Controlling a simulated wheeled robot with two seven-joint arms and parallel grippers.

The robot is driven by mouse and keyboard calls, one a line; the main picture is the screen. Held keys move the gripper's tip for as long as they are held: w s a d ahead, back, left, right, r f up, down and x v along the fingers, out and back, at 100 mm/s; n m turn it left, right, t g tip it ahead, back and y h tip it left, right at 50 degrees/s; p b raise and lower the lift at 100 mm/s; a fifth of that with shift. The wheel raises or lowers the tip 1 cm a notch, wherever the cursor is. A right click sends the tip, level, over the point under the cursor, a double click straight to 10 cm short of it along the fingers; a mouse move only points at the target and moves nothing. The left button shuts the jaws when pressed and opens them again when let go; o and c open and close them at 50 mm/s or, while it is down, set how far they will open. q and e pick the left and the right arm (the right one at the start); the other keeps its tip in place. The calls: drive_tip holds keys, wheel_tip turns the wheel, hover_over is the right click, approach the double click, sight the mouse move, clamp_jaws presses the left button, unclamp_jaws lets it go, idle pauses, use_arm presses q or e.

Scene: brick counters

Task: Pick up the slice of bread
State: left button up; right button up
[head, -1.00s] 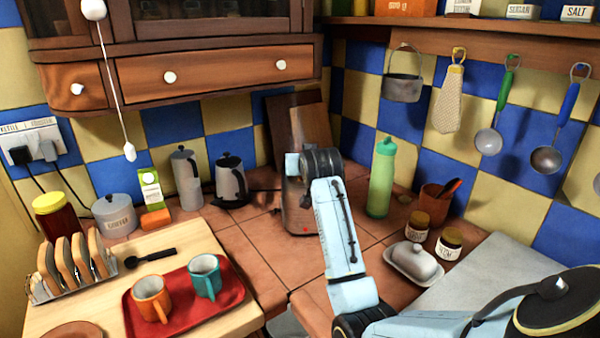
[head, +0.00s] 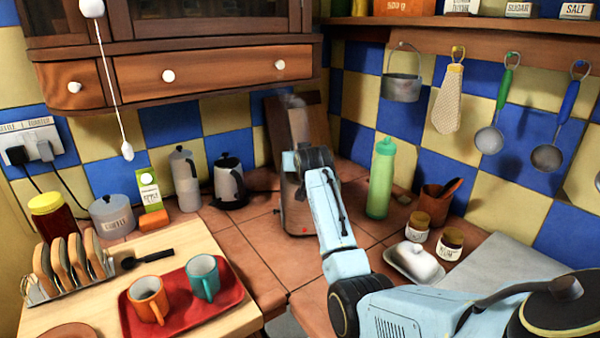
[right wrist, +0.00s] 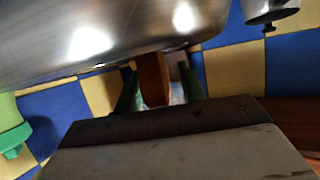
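Several slices of bread (head: 75,262) stand in a metal rack on the board at the left of the head view. A metal toaster (head: 298,218) with a small red light stands at the back corner, partly hidden by my right arm. My right wrist is over the toaster, and its fingers are hidden in the head view. In the right wrist view, my right gripper (right wrist: 158,90) has its fingers apart on either side of a brown piece (right wrist: 153,78), perhaps bread; gaps show beside it. A large shiny metal surface (right wrist: 90,38) is close by. My left gripper is out of view.
A red tray (head: 222,309) with an orange mug (head: 147,298) and a teal mug (head: 203,277) lies on the board. A green bottle (head: 381,180) and a butter dish (head: 414,262) stand right of my arm. A kettle (head: 229,182) stands left of the toaster.

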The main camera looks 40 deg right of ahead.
clamp_jaws()
